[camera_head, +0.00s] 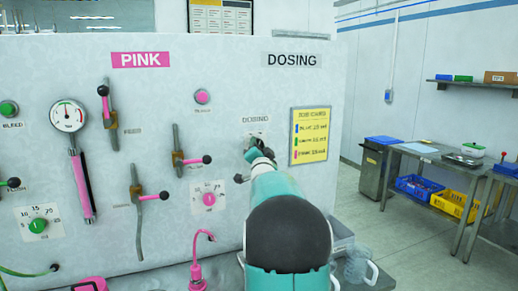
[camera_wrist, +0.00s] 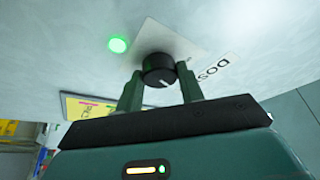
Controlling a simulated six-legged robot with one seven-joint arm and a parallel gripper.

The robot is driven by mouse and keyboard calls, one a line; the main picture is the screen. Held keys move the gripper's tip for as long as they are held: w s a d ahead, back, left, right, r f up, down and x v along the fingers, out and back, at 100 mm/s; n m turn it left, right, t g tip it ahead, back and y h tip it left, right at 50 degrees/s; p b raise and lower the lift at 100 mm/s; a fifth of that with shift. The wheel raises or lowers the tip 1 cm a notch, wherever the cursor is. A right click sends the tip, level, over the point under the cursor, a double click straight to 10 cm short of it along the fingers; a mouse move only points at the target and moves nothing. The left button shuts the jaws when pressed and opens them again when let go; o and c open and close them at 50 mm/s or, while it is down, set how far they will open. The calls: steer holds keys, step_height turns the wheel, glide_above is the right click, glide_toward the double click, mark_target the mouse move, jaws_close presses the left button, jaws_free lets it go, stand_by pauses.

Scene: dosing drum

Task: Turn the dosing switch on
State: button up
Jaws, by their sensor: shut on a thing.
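The dosing switch is a round black knob (camera_wrist: 159,69) on a pale plate (camera_wrist: 172,42) in the wrist view, with a white pointer mark on its face. My gripper (camera_wrist: 158,82) has its two green fingers on either side of the knob and is shut on it. A round green lamp (camera_wrist: 118,44) glows on the panel beside the plate. In the head view my gripper (camera_head: 258,153) is at the panel just under the small DOSING label (camera_head: 256,119). There it hides most of the knob and the lamp.
A pink spout (camera_head: 196,265) and clear jug (camera_head: 360,267) stand below. Floor is open at right before the benches.

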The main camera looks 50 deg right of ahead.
steer(key=shift+m+g, duration=0.6)
steer(key=shift+m, duration=0.9)
steer(key=o, duration=1)
steer(key=shift+s+a, duration=0.1)
steer(key=v, duration=1.3)
steer(key=shift+s+a, duration=0.15)
steer(key=shift+a, duration=0.1)
